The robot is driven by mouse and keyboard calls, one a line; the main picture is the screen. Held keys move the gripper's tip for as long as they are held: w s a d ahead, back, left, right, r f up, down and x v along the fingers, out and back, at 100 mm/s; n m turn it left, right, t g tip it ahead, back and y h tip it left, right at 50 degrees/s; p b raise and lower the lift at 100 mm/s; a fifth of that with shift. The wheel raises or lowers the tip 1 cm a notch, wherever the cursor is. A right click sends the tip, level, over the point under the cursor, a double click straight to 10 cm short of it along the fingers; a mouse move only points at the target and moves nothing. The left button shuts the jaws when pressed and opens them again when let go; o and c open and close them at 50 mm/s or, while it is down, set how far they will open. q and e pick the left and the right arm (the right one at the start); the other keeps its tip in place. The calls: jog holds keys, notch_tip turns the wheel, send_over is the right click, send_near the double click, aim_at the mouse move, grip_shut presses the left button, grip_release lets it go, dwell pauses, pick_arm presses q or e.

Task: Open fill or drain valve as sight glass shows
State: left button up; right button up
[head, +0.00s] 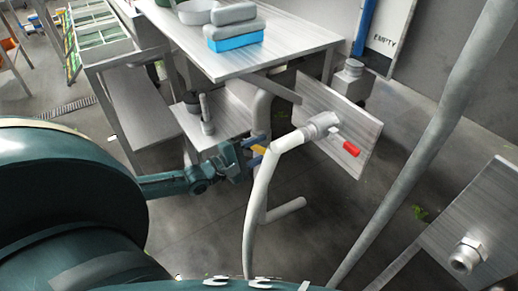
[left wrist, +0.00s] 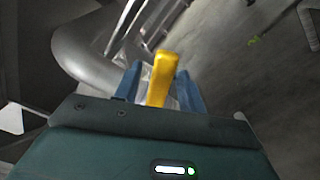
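A yellow valve handle (head: 259,150) is beside a bent grey pipe (head: 262,180) under the table. My left gripper (head: 254,151) is at it. In the left wrist view the yellow handle (left wrist: 162,78) stands between the two blue fingers (left wrist: 158,90), which look apart with a gap beside the handle; contact is unclear. A red valve handle (head: 351,148) sticks out from a silver valve body (head: 322,126) by a metal panel. A blue upright sight-glass strip (head: 365,25) is by a white board reading EMPTY (head: 384,41); its top is cut off. My right gripper is out of view.
A thick slanted pipe (head: 425,155) crosses the right side. A fitting (head: 467,255) sits on a panel at lower right. Floor between is open.

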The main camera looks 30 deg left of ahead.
pick_arm(q)
jog(key=p+v, duration=0.2)
jog(key=v, duration=1.1)
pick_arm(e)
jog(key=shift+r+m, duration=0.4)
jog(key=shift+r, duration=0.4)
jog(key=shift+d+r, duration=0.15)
